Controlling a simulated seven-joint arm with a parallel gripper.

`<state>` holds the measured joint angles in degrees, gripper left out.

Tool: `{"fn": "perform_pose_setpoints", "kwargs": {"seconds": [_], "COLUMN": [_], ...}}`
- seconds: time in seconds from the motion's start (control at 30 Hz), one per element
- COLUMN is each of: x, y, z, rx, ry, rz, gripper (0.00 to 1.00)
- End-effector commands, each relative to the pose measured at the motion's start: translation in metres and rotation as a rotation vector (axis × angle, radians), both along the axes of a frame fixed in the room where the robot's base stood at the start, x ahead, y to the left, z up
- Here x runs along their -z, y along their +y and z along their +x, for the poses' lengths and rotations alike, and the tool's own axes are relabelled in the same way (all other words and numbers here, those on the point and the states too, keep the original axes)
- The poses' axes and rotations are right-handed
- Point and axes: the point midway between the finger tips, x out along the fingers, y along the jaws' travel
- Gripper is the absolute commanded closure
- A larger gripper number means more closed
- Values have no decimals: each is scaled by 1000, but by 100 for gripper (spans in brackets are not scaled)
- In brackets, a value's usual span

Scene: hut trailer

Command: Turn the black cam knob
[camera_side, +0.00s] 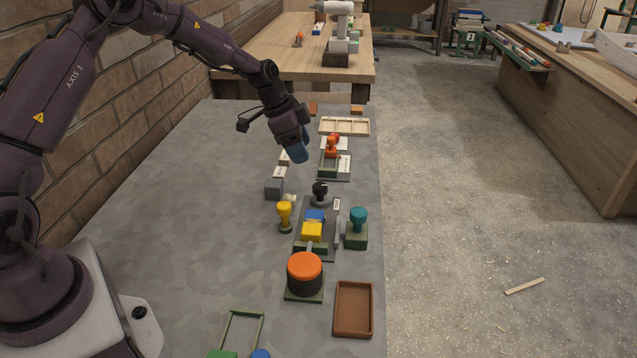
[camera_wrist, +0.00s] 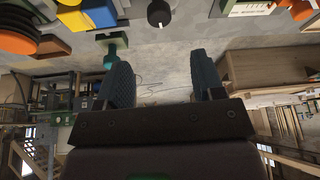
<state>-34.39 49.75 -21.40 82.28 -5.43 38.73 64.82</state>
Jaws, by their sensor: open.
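The black cam knob (camera_side: 320,188) stands upright on a grey round base on the grey table, just behind the board with the blue and yellow blocks. It also shows at the top of the wrist view (camera_wrist: 160,13), with a pale mark on its face. My gripper (camera_side: 301,155) hangs in the air behind the knob and a little to its left in the side view, apart from it. In the wrist view its two blue fingers (camera_wrist: 165,82) are spread with nothing between them.
A yellow knob (camera_side: 284,212), a teal knob (camera_side: 358,222) and a grey block (camera_side: 273,188) stand close around the black knob. An orange-topped round thing (camera_side: 304,268) and a brown tray (camera_side: 353,309) are nearer the camera. The table's left side is clear.

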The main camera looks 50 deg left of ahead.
Motion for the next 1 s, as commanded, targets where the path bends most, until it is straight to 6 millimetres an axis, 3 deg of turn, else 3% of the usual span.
{"fn": "perform_pose_setpoints", "kwargs": {"seconds": [0.3, 0.5, 0.93, 0.97, 1.0], "x": [63, 90, 100, 100, 100], "y": [-18, -24, -26, -26, -26], "z": [20, 28, 32, 32, 32], "rx": [0, -1, -2, -2, -2], "ry": [4, 3, 1, 1, 1], "rz": [-1, -1, 0, 0, 0], "gripper": [38, 38, 38, 40, 50]}}
